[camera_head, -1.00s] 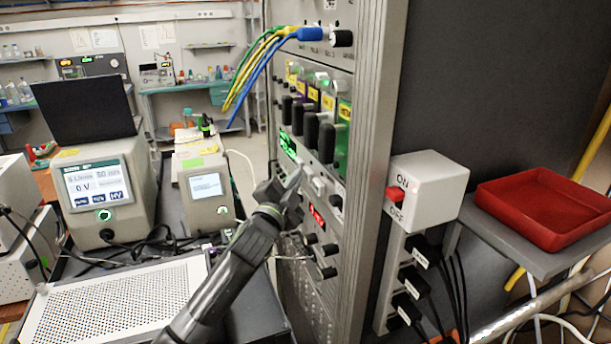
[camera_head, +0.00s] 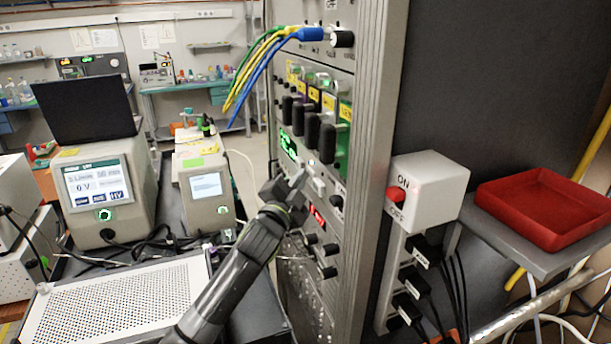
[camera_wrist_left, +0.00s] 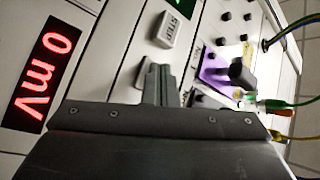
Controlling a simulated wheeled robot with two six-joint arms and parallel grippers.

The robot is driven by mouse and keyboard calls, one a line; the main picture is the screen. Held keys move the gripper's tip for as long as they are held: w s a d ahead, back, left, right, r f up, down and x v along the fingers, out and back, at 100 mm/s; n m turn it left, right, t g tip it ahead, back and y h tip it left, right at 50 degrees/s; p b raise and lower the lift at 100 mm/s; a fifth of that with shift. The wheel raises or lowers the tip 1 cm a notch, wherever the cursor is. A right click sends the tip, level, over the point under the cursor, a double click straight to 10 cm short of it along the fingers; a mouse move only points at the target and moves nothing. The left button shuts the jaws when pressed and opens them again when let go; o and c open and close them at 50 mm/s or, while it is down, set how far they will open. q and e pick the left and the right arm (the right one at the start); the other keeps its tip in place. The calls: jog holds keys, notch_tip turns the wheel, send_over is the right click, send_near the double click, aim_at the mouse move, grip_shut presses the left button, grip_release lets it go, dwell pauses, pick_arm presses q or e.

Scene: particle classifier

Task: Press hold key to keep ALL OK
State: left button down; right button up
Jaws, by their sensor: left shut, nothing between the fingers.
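My left gripper (camera_head: 298,181) is shut and empty. In the head view its tip is at the front panel of the instrument rack (camera_head: 372,150), by a small white key (camera_head: 319,187). In the left wrist view the shut fingers (camera_wrist_left: 158,84) point at the white panel. A white key (camera_wrist_left: 174,29) with dark lettering, too small to read surely, stands just beyond them. Part of another light key (camera_wrist_left: 141,73) shows beside the fingers. Whether the fingertips touch a key I cannot tell. My right gripper is not in view.
A green display (camera_head: 288,145) and a red display (camera_head: 317,216) flank the key area; the red one reads "0 mV" in the wrist view (camera_wrist_left: 42,73). Black knobs (camera_head: 327,143) and cables (camera_head: 262,62) project from the rack. A switch box (camera_head: 430,190) and red tray (camera_head: 550,208) are right.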

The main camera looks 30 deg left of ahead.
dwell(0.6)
pick_arm(q)
jog(key=shift+s+a, duration=0.7)
jog(key=shift+s, duration=0.2)
jog(key=s+a, duration=0.3)
jog(key=shift+s+a, duration=0.15)
jog(key=shift+s, duration=0.25)
jog(key=shift+f, duration=0.1)
dwell(0.5)
